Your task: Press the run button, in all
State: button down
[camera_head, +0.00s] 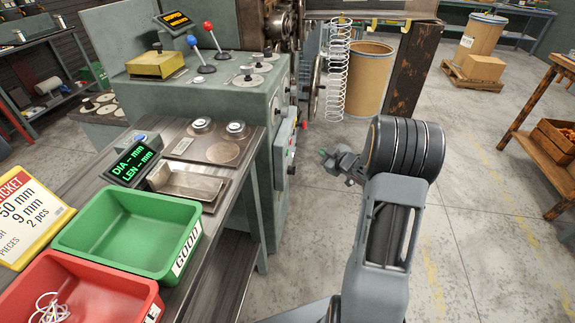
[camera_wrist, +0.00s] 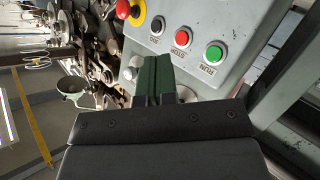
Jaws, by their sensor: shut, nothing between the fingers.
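The green run button (camera_wrist: 214,54) sits on the grey control panel (camera_wrist: 245,15), with RUN lettered beside it, in the wrist view. The red stop button (camera_wrist: 182,38) and a black button (camera_wrist: 157,25) are in the same row. My gripper (camera_wrist: 154,62) is shut and empty, its dark green fingers pointing at the panel below and left of the run button. In the head view my gripper (camera_head: 324,153) is to the right of the panel (camera_head: 283,160) on the machine's side, apparently with a gap. The run button cannot be made out there.
A red mushroom knob on a yellow base (camera_wrist: 128,10) is at the row's far end. The green coiler (camera_head: 190,98) stands left, with a hanging spring (camera_head: 333,85) beyond. A bench holds a green bin (camera_head: 110,240) and red bin (camera_head: 110,300).

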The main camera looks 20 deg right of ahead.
notch_tip(320, 180, down, 2)
jog(key=shift+s+f+y, duration=0.1)
jog(key=shift+s+y, duration=0.05)
jog(key=shift+y, duration=0.25)
jog(key=w+a+b, duration=0.2)
jog(key=w+a, duration=0.2)
jog(key=a, duration=0.3)
jog(key=shift+w+a+b, duration=0.2)
jog(key=shift+a+b, duration=0.1)
jog(key=shift+a, duration=0.05)
jog(key=shift+w+a, duration=0.35)
jog(key=shift+a, duration=0.35)
dwell(3.1)
jog(key=shift+d, duration=0.1)
jog(key=shift+s+d, duration=0.4)
jog(key=shift+d, duration=0.2)
jog(key=shift+s+d+p, duration=0.25)
jog(key=shift+s+d, duration=0.15)
jog(key=shift+d, duration=0.3)
jog(key=shift+s+d+p, duration=0.25)
jog(key=shift+s+d, duration=0.2)
jog(key=shift+d, duration=0.3)
jog(key=shift+s+d+p, duration=0.25)
jog(key=shift+s+d, duration=0.15)
jog(key=shift+d, duration=0.3)
